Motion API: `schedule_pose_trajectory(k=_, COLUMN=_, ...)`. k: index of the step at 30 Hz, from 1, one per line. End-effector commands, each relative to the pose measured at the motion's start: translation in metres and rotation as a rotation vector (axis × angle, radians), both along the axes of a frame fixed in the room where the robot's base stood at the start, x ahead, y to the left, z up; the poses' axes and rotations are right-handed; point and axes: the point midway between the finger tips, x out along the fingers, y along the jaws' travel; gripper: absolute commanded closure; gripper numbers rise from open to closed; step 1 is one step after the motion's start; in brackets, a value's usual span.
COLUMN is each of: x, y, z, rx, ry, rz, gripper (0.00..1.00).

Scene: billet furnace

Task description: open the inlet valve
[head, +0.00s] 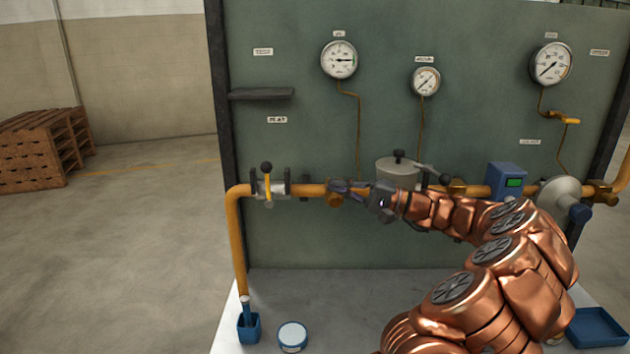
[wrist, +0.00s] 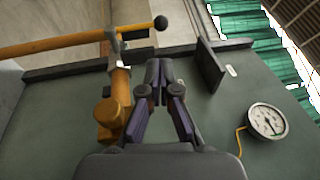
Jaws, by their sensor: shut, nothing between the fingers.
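The valve (head: 270,187) sits at the left end of the yellow pipe, between dark flanges. Its short lever (head: 267,170) has a black ball knob and stands up across the pipe. I take it for the inlet valve; no readable label confirms this. In the wrist view the black knob (wrist: 160,22) shows beyond my fingertips, a little right of the pipe. My gripper (head: 333,186) points left along the pipe, to the right of the valve and apart from it. Its fingers (wrist: 155,75) are together in the wrist view and hold nothing.
A brass pipe fitting (wrist: 108,113) lies beside my fingers. A small shelf (head: 262,94) juts from the green panel above the valve. Gauges (head: 339,60) hang higher. A lidded pot (head: 398,172) stands behind my wrist. A blue cup (head: 248,328) and a round tin (head: 292,336) stand below.

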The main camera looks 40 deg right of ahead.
Motion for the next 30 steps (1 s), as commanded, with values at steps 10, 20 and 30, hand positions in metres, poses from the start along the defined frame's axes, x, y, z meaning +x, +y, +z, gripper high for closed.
schedule_pose_trajectory(k=10, x=0.046, y=0.038, z=0.013, rx=0.002, ry=0.004, rz=0.008, gripper=1.00)
schedule_pose_trajectory(k=20, x=0.086, y=0.069, z=0.021, rx=0.000, ry=0.005, rz=0.005, gripper=1.00)
schedule_pose_trajectory(k=30, x=0.101, y=0.080, z=0.022, rx=-0.001, ry=0.004, rz=0.003, gripper=1.00)
